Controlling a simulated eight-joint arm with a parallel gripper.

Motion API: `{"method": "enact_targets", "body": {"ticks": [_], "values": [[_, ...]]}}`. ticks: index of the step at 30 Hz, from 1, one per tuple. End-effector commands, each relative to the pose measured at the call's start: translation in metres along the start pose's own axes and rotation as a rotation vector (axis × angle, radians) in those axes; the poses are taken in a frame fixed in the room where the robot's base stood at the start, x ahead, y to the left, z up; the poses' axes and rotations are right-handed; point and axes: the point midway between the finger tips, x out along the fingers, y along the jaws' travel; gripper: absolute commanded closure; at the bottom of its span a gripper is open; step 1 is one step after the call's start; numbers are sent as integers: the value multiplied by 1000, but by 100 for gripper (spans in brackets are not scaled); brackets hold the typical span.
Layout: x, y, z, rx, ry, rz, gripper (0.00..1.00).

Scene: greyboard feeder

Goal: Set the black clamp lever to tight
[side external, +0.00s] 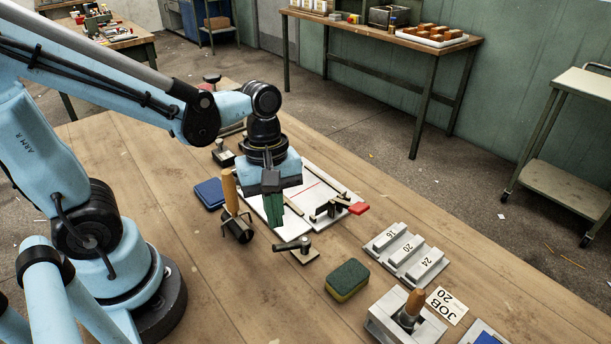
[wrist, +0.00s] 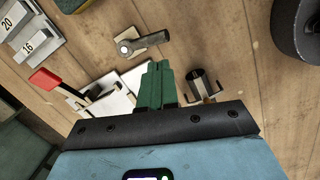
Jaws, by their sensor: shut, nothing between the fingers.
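A short dark lever (side external: 290,246) with a pale metal pivot sits on a small beige plate (side external: 306,257), in front of the white feeder board. It appears to be the black clamp lever. In the side view its arm points left from the pivot; in the wrist view the lever (wrist: 151,41) points right, above the fingertips. No tight mark is readable. My gripper (side external: 273,222) has green fingers pressed together and empty, pointing down just behind the lever, over the board's near edge. The fingers also show in the wrist view (wrist: 158,72), apart from the lever.
A red-handled clamp (side external: 357,208) stands on the white board (side external: 296,177). A wooden-handled black roller (side external: 238,229) is close left of my gripper. A green-yellow sponge (side external: 347,280), numbered grey blocks (side external: 405,252) and a JOB 20 card (side external: 447,304) lie right. Bare wood lies in front.

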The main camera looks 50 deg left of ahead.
Motion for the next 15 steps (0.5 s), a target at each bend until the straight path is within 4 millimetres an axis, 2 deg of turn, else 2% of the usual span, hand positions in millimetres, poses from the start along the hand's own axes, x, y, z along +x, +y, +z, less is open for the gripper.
{"method": "enact_targets", "body": {"ticks": [2, 15], "values": [[-12, 1, -14, -7, 0, 1, 100], [-72, 2, -10, 0, 0, 2, 100]]}}
